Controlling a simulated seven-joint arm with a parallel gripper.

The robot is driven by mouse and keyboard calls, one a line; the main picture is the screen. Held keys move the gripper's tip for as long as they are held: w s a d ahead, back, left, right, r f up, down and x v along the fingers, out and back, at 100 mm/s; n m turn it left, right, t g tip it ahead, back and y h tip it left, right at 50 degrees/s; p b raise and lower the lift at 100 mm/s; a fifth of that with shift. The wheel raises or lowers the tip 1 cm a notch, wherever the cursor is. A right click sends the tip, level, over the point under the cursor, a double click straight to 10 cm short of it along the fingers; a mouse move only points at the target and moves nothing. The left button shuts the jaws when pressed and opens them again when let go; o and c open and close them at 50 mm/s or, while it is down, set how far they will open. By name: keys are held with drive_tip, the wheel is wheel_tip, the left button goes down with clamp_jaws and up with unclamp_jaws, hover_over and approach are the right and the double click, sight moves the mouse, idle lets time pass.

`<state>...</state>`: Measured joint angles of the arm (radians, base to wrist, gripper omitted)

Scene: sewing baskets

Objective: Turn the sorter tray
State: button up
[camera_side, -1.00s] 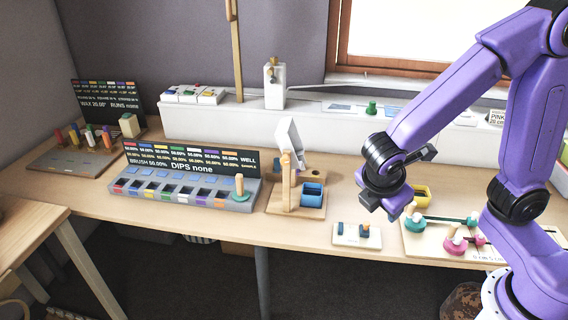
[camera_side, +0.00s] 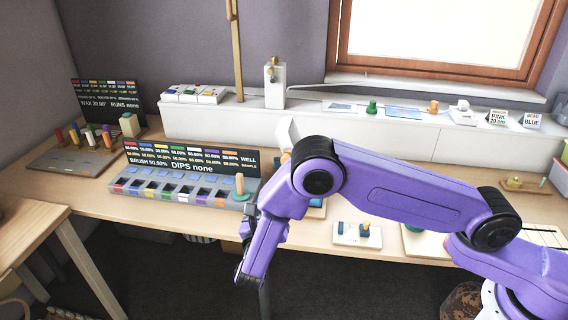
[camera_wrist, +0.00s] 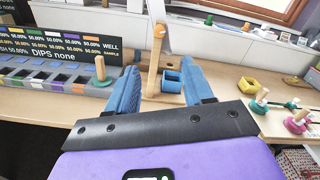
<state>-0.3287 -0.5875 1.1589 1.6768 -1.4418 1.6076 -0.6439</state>
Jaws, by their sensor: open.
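I cannot tell for certain which thing is the sorter tray. A wooden stand is a candidate: its upright post (camera_wrist: 154,62) shows between my fingers in the wrist view. A pale tilted panel (camera_side: 286,135) shows at its top, and a small open blue bin (camera_wrist: 172,82) stands on its base beside the post. My gripper (camera_wrist: 161,72) has two blue fingers spread apart with nothing held. It points toward the stand, which appears beyond the fingers. In the side view my arm hides most of the stand and the fingertips.
Left of the stand is a grey compartment rack (camera_side: 180,187) with a peg and a dark sign (camera_side: 190,157). A small white block board (camera_side: 357,234) lies to the right. A yellow bin (camera_wrist: 248,85) and a peg board (camera_wrist: 285,118) are farther right. The table's front edge is close.

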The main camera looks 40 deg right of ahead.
drive_tip(key=x, duration=1.7)
drive_tip(key=shift+w, duration=0.2)
drive_tip(key=shift+d+f, duration=0.1)
drive_tip(key=shift+f, duration=0.05)
clamp_jaws()
